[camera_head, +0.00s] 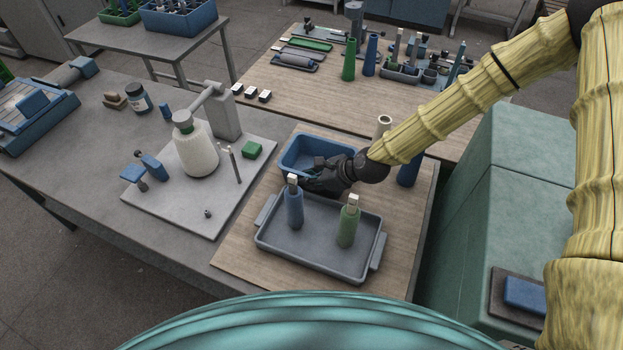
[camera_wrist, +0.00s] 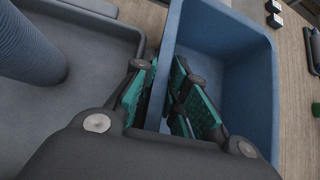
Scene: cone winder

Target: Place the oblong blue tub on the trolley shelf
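The oblong blue tub (camera_head: 300,143) stands on the wooden-topped table behind a grey tray; its inside looks mostly empty in the head view. In the wrist view the tub (camera_wrist: 252,75) fills the upper right. My gripper (camera_head: 322,180) is at the tub's near side, pointing down. In the wrist view my gripper (camera_wrist: 165,95) has green-padded fingers on both sides of the tub's near wall, one outside and the others inside. Whether the pads press on the wall is not clear. I cannot clearly identify the trolley shelf.
The grey tray (camera_head: 335,264) holds a blue bottle-shaped piece (camera_head: 293,207) and a green one (camera_head: 348,226), close to my gripper. A blue cone (camera_head: 408,171) stands right of my wrist. A grey table (camera_head: 110,36) with bins stands back left.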

